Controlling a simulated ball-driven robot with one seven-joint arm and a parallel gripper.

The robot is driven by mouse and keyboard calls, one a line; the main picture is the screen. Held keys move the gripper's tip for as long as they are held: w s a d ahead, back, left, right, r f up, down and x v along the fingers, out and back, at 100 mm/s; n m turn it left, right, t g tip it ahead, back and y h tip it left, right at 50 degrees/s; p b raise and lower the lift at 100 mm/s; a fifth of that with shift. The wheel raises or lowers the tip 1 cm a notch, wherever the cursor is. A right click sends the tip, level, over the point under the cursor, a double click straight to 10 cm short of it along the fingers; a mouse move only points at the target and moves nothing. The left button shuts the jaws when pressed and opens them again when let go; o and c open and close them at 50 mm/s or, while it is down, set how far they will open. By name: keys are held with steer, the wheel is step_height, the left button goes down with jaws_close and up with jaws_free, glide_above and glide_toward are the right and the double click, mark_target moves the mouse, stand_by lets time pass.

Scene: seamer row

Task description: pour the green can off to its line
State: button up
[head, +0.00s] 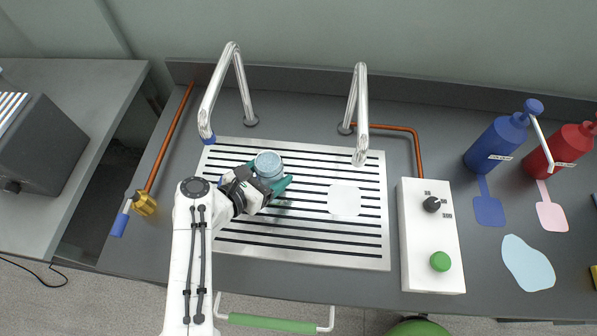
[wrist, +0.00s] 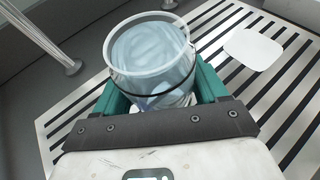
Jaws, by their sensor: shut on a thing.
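My gripper (head: 267,178) has teal fingers and is shut on a round, see-through vessel (head: 268,163) over the left part of the slotted metal grate (head: 300,252). In the wrist view the vessel (wrist: 152,60) has a pale rim, a dark line around its wall and pale blue liquid that looks close to the rim. It looks about upright. I cannot tell whether its base touches the grate. No clearly green can shows; only the fingers beside the vessel look green.
Two chrome spouts (head: 233,75) (head: 361,100) arch over the grate. A white square (head: 344,200) lies on it. A white control box (head: 430,235) with a black knob and green button stands right. Blue (head: 497,143) and red (head: 560,150) bottles stand beyond. A copper pipe (head: 170,140) runs left.

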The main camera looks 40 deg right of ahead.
steer(key=shift+d, duration=0.15)
steer(key=shift+r, duration=0.2)
steer(key=shift+w+a+r+m+t+y+p, duration=0.2)
steer(key=shift+w+m+t+y+p, duration=0.15)
steer(key=shift+m+t+p, duration=0.45)
stand_by(1.4)
steer(key=shift+w+a+r+m+t+y+p, duration=0.15)
steer(key=shift+r+m+p, duration=0.15)
steer(key=shift+p, duration=0.5)
steer(key=shift+w+r+m+t+y+p, duration=0.15)
steer(key=shift+m+p, duration=0.25)
steer(key=shift+p, duration=0.4)
stand_by(2.4)
steer(key=f+b, duration=0.1)
steer(key=n+g+b, duration=0.1)
steer(key=b, duration=0.1)
steer(key=shift+s+f, duration=0.25)
steer(key=shift+f, duration=0.15)
steer(key=shift+s+f+n+g+h+b, duration=0.15)
steer(key=shift+f+n+g+h+b, duration=0.25)
steer(key=shift+b, duration=0.45)
steer(key=shift+s+d+r+n+h+b, duration=0.15)
steer(key=shift+d+n+h+b, duration=0.15)
steer(key=shift+n, duration=0.2)
steer(key=shift+s+r, duration=0.1)
steer(key=shift+r, duration=0.3)
